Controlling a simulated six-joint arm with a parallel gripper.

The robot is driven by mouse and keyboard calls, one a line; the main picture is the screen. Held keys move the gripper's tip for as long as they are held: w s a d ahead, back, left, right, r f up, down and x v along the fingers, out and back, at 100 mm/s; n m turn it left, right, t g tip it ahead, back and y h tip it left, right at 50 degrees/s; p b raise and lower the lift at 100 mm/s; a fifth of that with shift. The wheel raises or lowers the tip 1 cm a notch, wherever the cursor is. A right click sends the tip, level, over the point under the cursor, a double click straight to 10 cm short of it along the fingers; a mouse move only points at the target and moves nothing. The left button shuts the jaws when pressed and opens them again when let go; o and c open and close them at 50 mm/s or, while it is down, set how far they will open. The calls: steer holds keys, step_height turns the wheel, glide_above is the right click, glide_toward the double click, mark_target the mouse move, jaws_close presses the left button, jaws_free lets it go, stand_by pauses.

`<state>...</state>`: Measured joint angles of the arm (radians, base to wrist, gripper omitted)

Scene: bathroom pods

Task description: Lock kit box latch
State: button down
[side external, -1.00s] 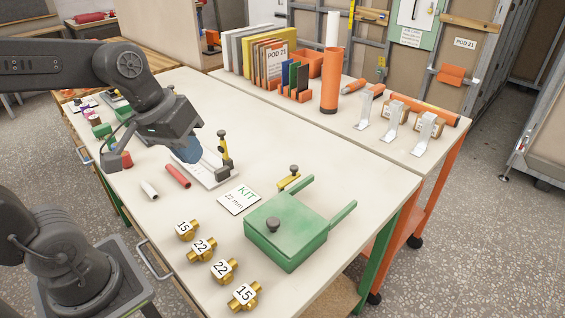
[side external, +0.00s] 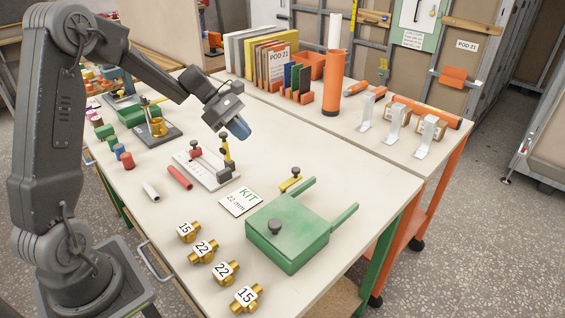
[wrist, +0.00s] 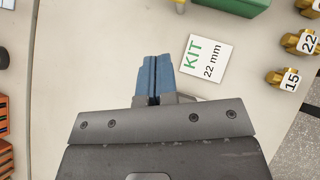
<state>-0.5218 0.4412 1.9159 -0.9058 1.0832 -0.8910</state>
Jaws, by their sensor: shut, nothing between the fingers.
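The green kit box (side external: 287,238) sits at the right front of the table with its lid down and a dark round knob (side external: 274,227) on top. Two green arms stick out from its back side. A small yellow latch piece with a dark knob (side external: 292,180) lies just behind the box; I cannot tell whether it is joined to it. The box's edge also shows at the top of the wrist view (wrist: 240,6). My gripper (side external: 238,128) is above the table, behind and left of the box, with its blue fingers together and empty.
A white KIT 22 mm card (side external: 240,201) lies left of the box. Several brass fittings (side external: 203,250) line the front. A white measuring fixture (side external: 208,172) with a yellow post stands below my gripper. An orange tube (side external: 331,80) and folders (side external: 265,55) stand on the back table.

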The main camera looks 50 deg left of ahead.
steer(key=shift+w+a+f, duration=0.15)
steer(key=shift+a+f, duration=0.05)
steer(key=shift+a, duration=0.05)
glide_toward(291, 178)
steer(key=f, duration=0.2)
steer(key=w+f, duration=0.1)
steer(key=shift+d+f, duration=0.1)
steer(key=shift+f, duration=0.3)
steer(key=shift+w+d+r, duration=0.1)
steer(key=shift+w+d, duration=0.15)
steer(key=shift+d, duration=0.3)
steer(key=shift+w+d+r, duration=0.1)
steer(key=shift+w+d, duration=0.2)
steer(key=shift+d, duration=0.2)
steer(key=shift+w+d, duration=0.3)
steer(key=shift+d, duration=0.3)
